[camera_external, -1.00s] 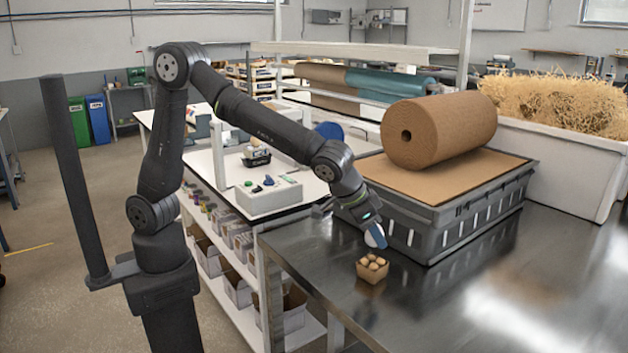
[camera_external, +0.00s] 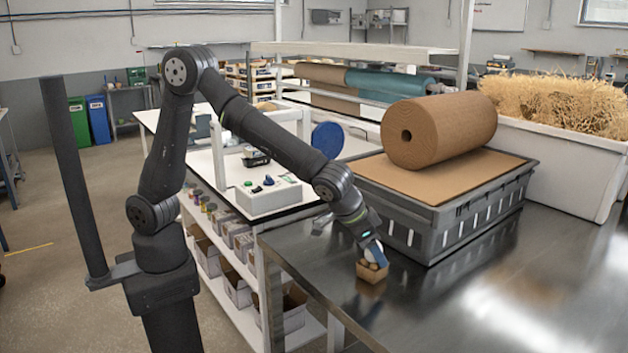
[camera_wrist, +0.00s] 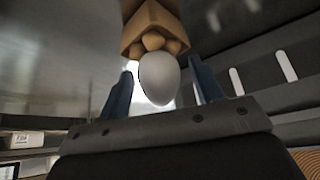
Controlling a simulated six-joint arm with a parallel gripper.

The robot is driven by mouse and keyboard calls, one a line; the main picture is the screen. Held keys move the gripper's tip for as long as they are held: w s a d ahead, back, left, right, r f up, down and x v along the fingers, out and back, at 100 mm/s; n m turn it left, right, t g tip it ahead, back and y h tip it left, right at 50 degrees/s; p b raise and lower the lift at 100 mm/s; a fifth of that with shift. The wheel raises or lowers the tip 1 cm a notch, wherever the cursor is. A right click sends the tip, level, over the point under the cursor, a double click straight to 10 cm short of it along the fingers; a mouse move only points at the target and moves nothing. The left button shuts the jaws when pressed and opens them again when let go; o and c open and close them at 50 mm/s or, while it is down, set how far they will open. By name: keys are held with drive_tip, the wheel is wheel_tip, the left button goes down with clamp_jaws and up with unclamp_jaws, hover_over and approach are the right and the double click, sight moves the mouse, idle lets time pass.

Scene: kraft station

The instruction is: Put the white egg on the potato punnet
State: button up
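The white egg (camera_wrist: 159,78) is between the two blue fingers of my gripper (camera_wrist: 162,88) in the wrist view. The fingers look close to its sides. The potato punnet (camera_external: 371,271) is a small brown card box on the steel table, with several potatoes (camera_wrist: 155,42) in it. In the external view my gripper (camera_external: 375,255) is right at the top of the punnet, and it hides the egg almost wholly. In the wrist view the egg overlaps the near potatoes and the punnet (camera_wrist: 152,18). I cannot tell whether the egg touches the potatoes.
A grey crate (camera_external: 440,225) with a brown paper roll (camera_external: 440,130) on top stands close behind and right of my gripper. The steel table (camera_external: 520,290) is clear to the right. A white control box (camera_external: 262,197) sits on the white bench at left.

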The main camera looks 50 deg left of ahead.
drive_tip(key=shift+r, duration=0.1)
drive_tip(key=shift+r, duration=0.25)
drive_tip(key=v, duration=1.1)
drive_tip(key=shift+s+r, duration=0.25)
drive_tip(key=shift+a, duration=0.15)
drive_tip(key=x, duration=1.2)
drive_tip(key=shift+w+r, duration=0.1)
drive_tip(key=shift+r, duration=1.35)
drive_tip(key=shift+f, duration=0.1)
